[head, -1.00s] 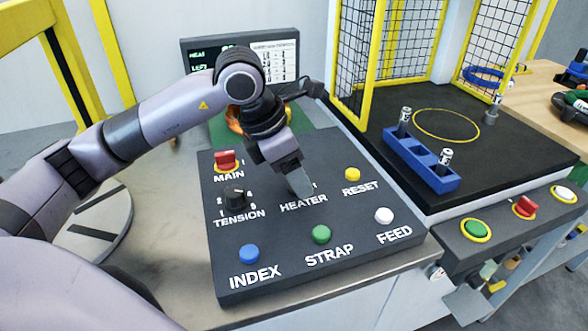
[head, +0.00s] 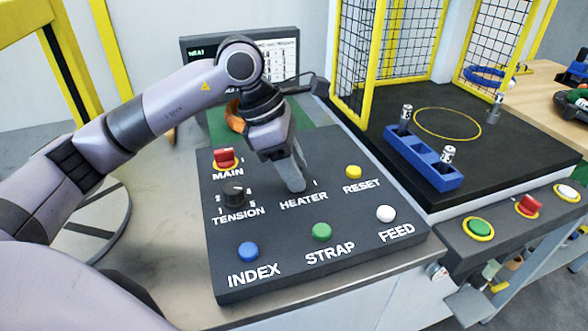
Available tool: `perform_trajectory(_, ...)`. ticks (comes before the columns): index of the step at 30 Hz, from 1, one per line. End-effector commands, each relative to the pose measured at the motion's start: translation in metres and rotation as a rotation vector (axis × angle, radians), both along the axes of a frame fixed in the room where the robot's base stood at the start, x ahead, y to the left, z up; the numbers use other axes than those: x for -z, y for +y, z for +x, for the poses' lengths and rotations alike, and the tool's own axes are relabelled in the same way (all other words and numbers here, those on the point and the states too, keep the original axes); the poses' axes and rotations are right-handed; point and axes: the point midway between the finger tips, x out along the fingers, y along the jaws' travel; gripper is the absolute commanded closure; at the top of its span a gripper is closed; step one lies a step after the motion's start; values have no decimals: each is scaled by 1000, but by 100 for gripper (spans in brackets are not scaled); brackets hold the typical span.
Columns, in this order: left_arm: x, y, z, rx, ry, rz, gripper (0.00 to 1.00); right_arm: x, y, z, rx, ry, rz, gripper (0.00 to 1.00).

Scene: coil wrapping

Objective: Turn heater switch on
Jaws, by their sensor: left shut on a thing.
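The dark control panel (head: 270,225) lies on the bench in front of me. The HEATER label (head: 303,202) is at its middle. My left gripper (head: 297,187) points down just above that label, shut, with its fingertips at the heater switch's place. The switch itself is hidden behind the fingers, so I cannot tell its position. My right gripper is not in view.
Around it on the panel are the red MAIN switch (head: 224,157), TENSION knob (head: 234,194), yellow RESET button (head: 354,172), blue INDEX (head: 248,251), green STRAP (head: 321,231) and white FEED (head: 386,213). A screen (head: 268,62) and yellow-framed mesh guard (head: 398,40) stand behind.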

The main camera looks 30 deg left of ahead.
Motion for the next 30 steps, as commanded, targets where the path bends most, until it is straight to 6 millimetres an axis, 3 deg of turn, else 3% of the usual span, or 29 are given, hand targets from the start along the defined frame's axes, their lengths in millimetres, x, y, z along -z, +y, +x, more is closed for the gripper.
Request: perform_trajectory(30, -2, 0, 7, 939, -3, -2, 90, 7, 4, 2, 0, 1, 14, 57)
